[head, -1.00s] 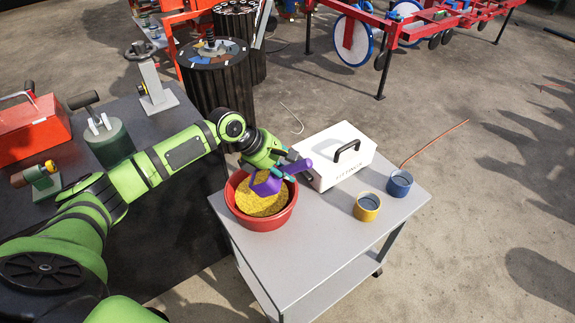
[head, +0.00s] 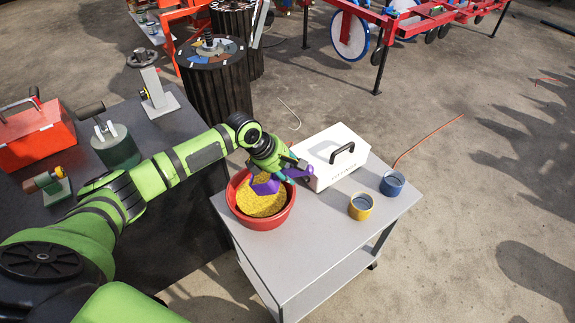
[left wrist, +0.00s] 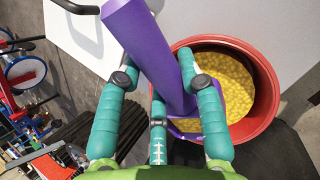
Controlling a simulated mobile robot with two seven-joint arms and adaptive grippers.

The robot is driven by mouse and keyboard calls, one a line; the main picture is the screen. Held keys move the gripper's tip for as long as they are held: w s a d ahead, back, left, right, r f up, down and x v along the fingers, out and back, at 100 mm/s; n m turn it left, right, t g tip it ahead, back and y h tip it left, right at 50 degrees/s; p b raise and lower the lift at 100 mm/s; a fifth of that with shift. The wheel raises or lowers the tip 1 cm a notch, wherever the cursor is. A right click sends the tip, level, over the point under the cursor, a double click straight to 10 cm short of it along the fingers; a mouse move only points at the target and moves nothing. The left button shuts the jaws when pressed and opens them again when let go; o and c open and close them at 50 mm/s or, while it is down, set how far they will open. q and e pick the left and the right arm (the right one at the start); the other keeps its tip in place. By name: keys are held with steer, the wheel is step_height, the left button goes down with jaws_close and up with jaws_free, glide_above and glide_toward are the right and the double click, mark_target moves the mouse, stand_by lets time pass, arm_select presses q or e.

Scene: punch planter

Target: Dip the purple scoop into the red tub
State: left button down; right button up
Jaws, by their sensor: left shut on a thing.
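The red tub (head: 286,215) stands at the near left corner of the grey cart top and holds yellow grains (head: 262,203). The purple scoop (head: 265,187) is in my left gripper (head: 287,170), with its bowl over the tub's opening. In the left wrist view my left gripper (left wrist: 160,95) is shut on the scoop's handle (left wrist: 145,45). The scoop's bowl lies partly behind the fingers, against the yellow grains (left wrist: 218,72) inside the tub (left wrist: 267,95). I cannot tell how deep the bowl sits in the grains. My right gripper is out of view.
A white box with a black handle (head: 335,170) stands behind the tub on the cart (head: 300,240). A yellow cup (head: 361,206) and a blue cup (head: 392,183) stand to the right. A dark bench with a red toolbox (head: 30,138) is at left.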

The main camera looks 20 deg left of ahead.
arm_select(q)
steer(key=shift+w+d+r+g+y+p, duration=0.15)
steer(key=shift+y+p, duration=0.25)
steer(key=shift+p, duration=0.4)
steer(key=shift+d+f+g+y+p, duration=0.1)
steer(key=shift+d+y+p, duration=0.25)
steer(key=shift+p, duration=0.5)
steer(key=shift+w+d+r+g+y+p, duration=0.15)
steer(key=shift+y+p, duration=0.3)
steer(key=shift+p, duration=0.35)
steer(key=shift+d+f+y+p, duration=0.15)
steer(key=shift+d+y+p, duration=0.2)
steer(key=shift+y+p, duration=0.3)
steer(key=shift+w+d+f+m+y, duration=0.1)
steer(key=shift+d+f+m+y, duration=0.15)
steer(key=shift+y, duration=0.3)
steer(key=shift+g, duration=0.3)
steer(key=shift+r, duration=0.1)
